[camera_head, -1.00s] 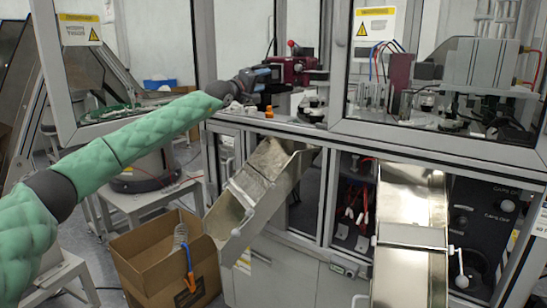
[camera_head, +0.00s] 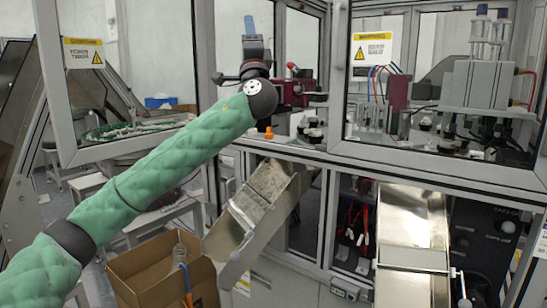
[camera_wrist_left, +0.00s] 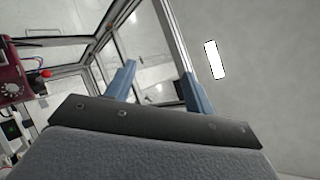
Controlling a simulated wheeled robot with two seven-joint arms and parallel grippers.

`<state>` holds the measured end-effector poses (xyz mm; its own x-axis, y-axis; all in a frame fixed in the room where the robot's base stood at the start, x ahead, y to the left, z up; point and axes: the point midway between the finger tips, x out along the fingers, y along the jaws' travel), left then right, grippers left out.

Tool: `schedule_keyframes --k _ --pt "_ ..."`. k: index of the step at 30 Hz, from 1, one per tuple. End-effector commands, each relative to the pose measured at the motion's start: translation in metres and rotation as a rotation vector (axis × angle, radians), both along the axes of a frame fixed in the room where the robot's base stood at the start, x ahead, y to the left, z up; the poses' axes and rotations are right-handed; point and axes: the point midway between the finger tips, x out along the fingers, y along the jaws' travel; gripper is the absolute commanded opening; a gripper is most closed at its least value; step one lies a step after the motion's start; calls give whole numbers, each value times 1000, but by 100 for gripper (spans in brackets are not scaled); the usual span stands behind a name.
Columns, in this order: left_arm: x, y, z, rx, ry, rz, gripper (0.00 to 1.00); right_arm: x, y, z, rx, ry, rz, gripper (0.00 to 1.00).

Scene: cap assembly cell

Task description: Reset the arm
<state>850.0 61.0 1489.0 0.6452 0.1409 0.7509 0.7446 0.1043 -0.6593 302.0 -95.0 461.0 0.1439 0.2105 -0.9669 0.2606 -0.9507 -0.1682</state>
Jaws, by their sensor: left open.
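My left arm comes in from the left in the head view, covered in a green quilted sleeve. My left gripper (camera_head: 251,28) points up in front of the machine's open doorway, with blue fingers. In the left wrist view its two blue fingers (camera_wrist_left: 160,88) stand well apart with nothing between them, against the frame and pale ceiling. My right gripper is not in view.
The machine cabinet holds a dark red device (camera_head: 293,93) close to my left wrist. An orange knob (camera_head: 269,133) sits on the ledge below. Two metal chutes (camera_head: 262,190) (camera_head: 405,215) slope down in front. A cardboard box (camera_head: 150,272) stands on the floor.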

Motion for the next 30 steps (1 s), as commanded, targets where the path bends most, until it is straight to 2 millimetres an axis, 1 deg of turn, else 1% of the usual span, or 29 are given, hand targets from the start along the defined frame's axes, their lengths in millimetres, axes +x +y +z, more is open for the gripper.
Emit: schedule_keyframes --k 1,3,5,9,11,12,14,15,17,18,20,24,30 --pt "-3 2 -18 -96 56 -66 53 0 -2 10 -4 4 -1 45" --pt "-5 6 -43 -222 132 -143 53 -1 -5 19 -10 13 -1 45" --pt "-8 8 -65 -319 196 -198 53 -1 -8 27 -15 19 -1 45" --pt "-14 12 -118 -513 337 -295 53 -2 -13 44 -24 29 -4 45" --pt "-18 12 -141 -584 397 -327 53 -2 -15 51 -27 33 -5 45" --pt "-20 13 -157 -629 435 -344 53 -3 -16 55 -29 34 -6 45" --pt "-25 14 -179 -692 490 -367 53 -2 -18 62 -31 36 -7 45" --pt "-28 14 -194 -730 528 -381 53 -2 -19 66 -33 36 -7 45" --pt "-34 15 -215 -785 582 -399 53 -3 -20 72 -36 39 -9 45" --pt "-38 15 -230 -819 617 -409 53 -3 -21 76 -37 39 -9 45" --pt "-45 16 -251 -867 669 -421 53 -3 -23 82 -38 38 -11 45" --pt "-62 18 -298 -965 784 -441 53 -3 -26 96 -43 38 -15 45" --pt "-90 22 -361 -1074 933 -456 53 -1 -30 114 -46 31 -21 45"
